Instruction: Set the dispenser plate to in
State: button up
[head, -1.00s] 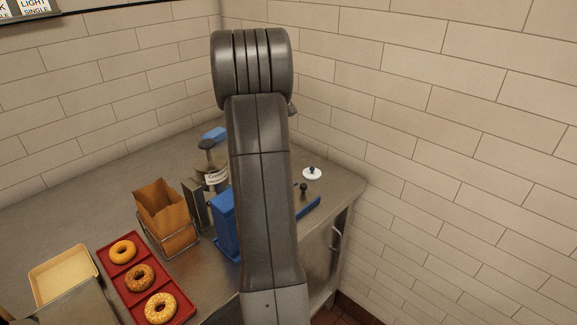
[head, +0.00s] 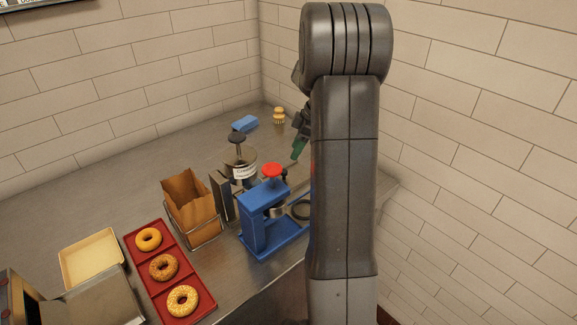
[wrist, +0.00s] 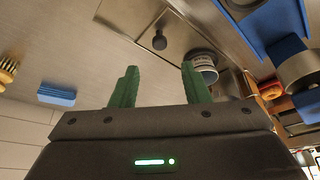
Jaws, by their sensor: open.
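The blue dispenser stand (head: 253,228) has a red knob (head: 272,170) on top and a metal cylinder (head: 277,210) under its arm. A dark ring (head: 300,210) shows beside it, partly behind my arm. I cannot tell for sure which part is the dispenser plate or how it is set. The stand also shows in the wrist view at the upper right (wrist: 262,30). My gripper (wrist: 158,80) is open with nothing between its green fingers. In the head view a green finger (head: 298,149) shows behind the stand, apart from it.
A labelled canister (head: 243,172) stands left of the stand, close to my gripper. Walls close the back and right.

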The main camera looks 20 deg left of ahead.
aim_at(284, 170)
jog(key=p+x, duration=0.1)
jog(key=x, duration=0.8)
grip_shut()
